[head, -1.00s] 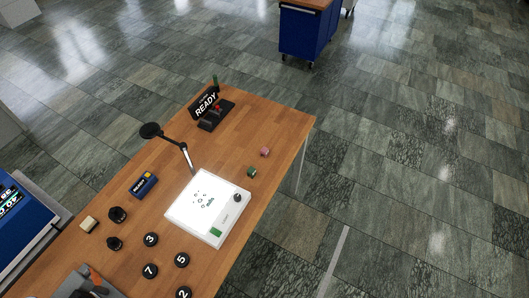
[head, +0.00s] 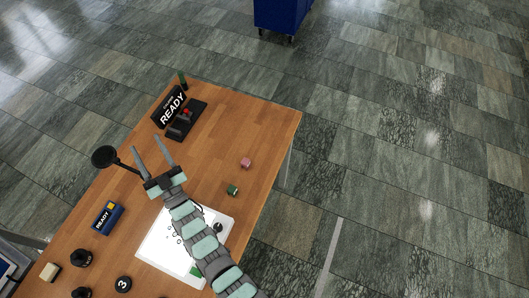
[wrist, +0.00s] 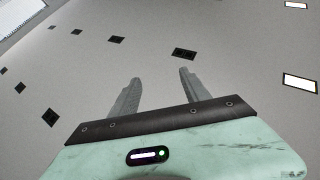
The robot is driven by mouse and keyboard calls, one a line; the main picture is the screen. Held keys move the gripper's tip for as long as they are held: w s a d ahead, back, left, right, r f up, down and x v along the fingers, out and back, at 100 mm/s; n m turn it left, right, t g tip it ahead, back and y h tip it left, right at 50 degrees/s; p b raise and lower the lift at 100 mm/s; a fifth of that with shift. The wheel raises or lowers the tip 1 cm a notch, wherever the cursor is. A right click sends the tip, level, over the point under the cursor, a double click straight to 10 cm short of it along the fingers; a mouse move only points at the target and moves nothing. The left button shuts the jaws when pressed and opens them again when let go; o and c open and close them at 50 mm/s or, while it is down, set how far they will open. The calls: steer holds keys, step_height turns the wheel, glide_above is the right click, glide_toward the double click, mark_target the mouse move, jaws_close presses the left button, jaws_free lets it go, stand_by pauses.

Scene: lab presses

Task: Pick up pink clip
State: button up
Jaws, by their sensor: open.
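The pink clip (head: 246,162) is a small pink block on the wooden table, near its right edge in the head view. My gripper (head: 152,150) is in the head view, to the left of the clip and apart from it. Its two grey fingers are spread, with nothing between them. In the wrist view the open fingers (wrist: 157,86) point at a pale surface with dark and bright square panels, and the clip is not in that view.
A green clip (head: 233,189) lies just below the pink one. My arm crosses over a white lit panel (head: 160,248). A READY sign (head: 172,108), a black lamp head (head: 105,156) and a blue box (head: 108,217) stand left.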

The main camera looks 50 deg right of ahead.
steer(key=w+d+f+n+g+y+b, duration=0.25)
steer(key=w+d+f+g, duration=0.25)
steer(key=w+d+f, duration=0.3)
steer(key=w+d+f+n+g+y+b, duration=0.15)
steer(key=w+d+f+g+b, duration=0.35)
steer(key=w+f, duration=0.55)
steer(key=n+g+y+b, duration=0.2)
steer(key=g+y+b, duration=0.25)
steer(key=g, duration=0.85)
glide_above(245, 161)
steer(key=f, duration=0.3)
steer(key=shift+w+d+f+h+b, duration=0.1)
steer(key=shift+w+f+h+b, duration=0.15)
steer(key=shift+b, duration=0.1)
steer(key=shift+f, duration=2.7)
steer(key=shift+s+f, duration=0.2)
steer(key=shift+f, duration=1.15)
steer(key=shift+s+f, duration=0.15)
steer(key=shift+f, duration=1.15)
steer(key=shift+r, duration=0.1)
steer(key=shift+c, duration=0.3)
